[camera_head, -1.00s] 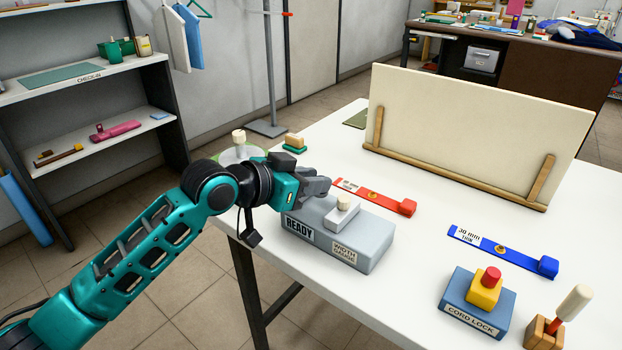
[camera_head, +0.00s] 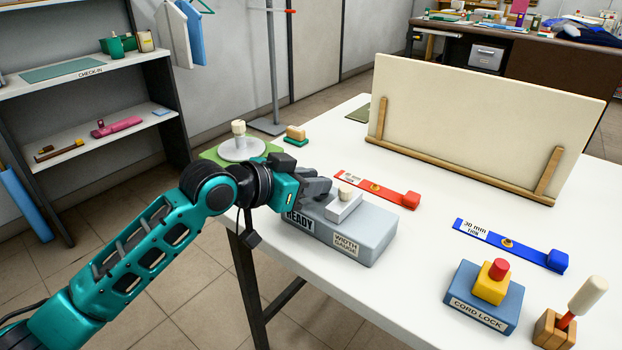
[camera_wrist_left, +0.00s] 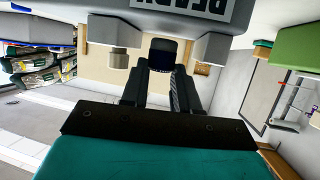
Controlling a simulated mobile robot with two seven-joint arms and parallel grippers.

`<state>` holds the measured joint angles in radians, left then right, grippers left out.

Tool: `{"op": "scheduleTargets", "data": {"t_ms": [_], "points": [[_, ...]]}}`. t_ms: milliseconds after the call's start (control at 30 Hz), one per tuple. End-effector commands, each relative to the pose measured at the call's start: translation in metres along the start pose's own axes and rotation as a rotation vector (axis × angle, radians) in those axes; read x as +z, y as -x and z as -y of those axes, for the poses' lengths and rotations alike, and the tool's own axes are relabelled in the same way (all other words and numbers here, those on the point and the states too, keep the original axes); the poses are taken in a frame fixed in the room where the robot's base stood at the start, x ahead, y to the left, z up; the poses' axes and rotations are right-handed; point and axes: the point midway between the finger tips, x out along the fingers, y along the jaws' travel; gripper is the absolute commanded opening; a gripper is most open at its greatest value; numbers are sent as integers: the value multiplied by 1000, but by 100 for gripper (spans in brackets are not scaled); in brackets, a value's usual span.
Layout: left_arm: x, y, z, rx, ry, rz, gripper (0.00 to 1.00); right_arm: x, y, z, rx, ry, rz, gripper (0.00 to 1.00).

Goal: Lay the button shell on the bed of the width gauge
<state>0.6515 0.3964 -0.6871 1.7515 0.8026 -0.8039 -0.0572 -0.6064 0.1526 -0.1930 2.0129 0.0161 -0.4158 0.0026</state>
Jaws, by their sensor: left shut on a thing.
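The width gauge (camera_head: 375,235) is a grey block labelled READY on the white table's near left part. A pale sliding piece with a cream knob (camera_head: 345,194) sits on its top. My left gripper (camera_head: 322,190) is over the gauge's left end, beside that sliding piece. In the left wrist view its fingers (camera_wrist_left: 166,75) are shut on a small dark rounded piece (camera_wrist_left: 166,52), apparently the button shell. In the head view the shell cannot be made out. The gauge (camera_wrist_left: 185,12) shows upside down there; whether the shell touches its bed I cannot tell. My right gripper is not in view.
A red strip (camera_head: 375,188) lies behind the gauge and a blue strip (camera_head: 510,243) lies to the right. The cord lock block (camera_head: 485,300) stands at front right. A cream board (camera_head: 485,125) stands at the back. A round white stand (camera_head: 242,150) is behind my arm.

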Motion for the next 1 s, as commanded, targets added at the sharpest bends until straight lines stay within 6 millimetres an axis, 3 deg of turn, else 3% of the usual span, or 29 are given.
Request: {"op": "scheduleTargets", "data": {"t_ms": [600, 633, 933, 1000], "points": [[10, -4, 0, 0, 0, 2, 0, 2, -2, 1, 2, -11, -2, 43], [10, -4, 0, 0, 0, 1, 30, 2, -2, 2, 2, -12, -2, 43], [9, -4, 0, 0, 0, 1, 59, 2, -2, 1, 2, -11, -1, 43], [9, -4, 0, -1, 0, 1, 59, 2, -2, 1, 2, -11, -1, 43]]}}
